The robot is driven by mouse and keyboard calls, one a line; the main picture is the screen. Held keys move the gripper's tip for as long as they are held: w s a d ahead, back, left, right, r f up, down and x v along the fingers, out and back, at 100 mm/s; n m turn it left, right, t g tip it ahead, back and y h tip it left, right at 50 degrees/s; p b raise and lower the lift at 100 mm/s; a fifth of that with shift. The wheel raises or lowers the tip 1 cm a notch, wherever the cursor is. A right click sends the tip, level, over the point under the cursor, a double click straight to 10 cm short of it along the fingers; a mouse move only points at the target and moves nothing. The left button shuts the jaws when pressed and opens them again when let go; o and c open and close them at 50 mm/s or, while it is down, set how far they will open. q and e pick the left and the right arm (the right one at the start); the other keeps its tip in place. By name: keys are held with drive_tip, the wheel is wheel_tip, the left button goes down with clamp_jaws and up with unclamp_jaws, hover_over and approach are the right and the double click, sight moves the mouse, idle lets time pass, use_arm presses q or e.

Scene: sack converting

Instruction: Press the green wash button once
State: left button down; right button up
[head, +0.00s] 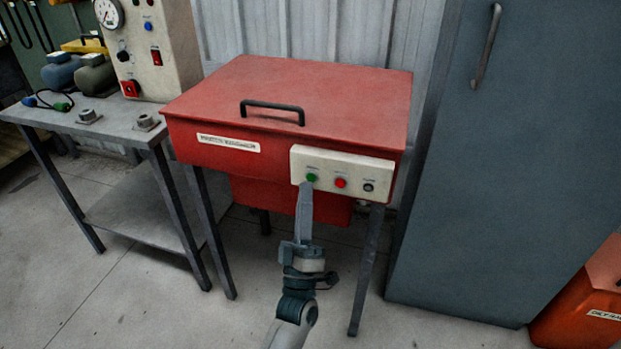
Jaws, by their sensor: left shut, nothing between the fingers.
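The green wash button (312,177) is on the left of a pale control panel (328,160) on the front of a red washer cabinet (290,85). A red button (341,183) and a dark button (368,188) sit to its right. My left gripper (306,186) is shut and empty, pointing up at the panel. Its fingertips appear just below the green button; I cannot tell whether they touch it. The button's face still shows. My right gripper is not in view.
The cabinet's lid is closed, with a black handle (272,107). A grey bench (124,123) with fittings and a gauge box (160,45) stands at left. Floor in front is clear.

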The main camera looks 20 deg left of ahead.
use_arm(q)
drive_tip(key=shift+w, duration=0.45)
idle(0.8)
drive_tip(key=shift+w, duration=0.4)
idle(0.6)
drive_tip(key=shift+s, duration=0.1)
idle(0.3)
drive_tip(key=shift+s, duration=0.75)
drive_tip(key=s+p, duration=0.2)
drive_tip(key=s, duration=0.3)
drive_tip(key=shift+a, duration=0.1)
idle(0.3)
